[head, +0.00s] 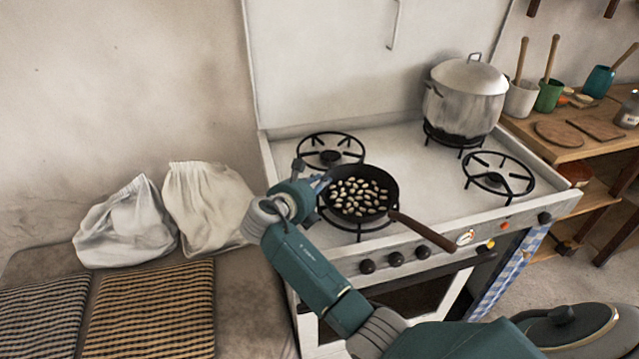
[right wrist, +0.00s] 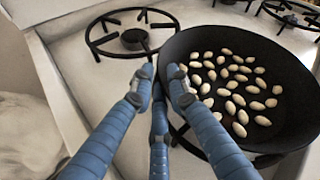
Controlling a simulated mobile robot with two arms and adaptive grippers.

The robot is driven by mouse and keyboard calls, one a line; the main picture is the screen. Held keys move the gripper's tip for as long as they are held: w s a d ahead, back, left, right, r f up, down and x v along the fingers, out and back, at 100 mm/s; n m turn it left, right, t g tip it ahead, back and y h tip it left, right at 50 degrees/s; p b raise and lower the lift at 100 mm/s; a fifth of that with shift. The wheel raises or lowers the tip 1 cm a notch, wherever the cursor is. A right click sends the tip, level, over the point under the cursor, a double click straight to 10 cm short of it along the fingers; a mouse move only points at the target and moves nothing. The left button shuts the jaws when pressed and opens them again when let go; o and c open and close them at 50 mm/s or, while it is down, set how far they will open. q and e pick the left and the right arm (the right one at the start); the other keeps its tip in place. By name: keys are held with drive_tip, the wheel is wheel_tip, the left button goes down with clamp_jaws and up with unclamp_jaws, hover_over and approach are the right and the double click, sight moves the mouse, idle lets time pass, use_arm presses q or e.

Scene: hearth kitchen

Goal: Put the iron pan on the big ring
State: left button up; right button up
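The black iron pan (head: 345,209), full of pale oval pieces, sits over the front left ring (head: 360,231) of the stove, its brown handle (head: 425,232) pointing to the lower right. My right gripper (head: 322,182) is at the pan's left rim. In the right wrist view its blue fingertips (right wrist: 160,82) come close together beside the rim of the pan (right wrist: 290,140). A small gap shows between them, but I cannot tell whether they pinch the rim. My left gripper is not in view.
The back left ring (head: 331,151) and front right ring (head: 498,178) are empty. A large lidded pot (head: 463,103) stands on the back right ring. White sacks (head: 128,222) lie left of the stove. A wooden shelf (head: 555,147) with pots and tools stands right.

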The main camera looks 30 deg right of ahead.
drive_tip(key=v, duration=1.2)
idle(0.3)
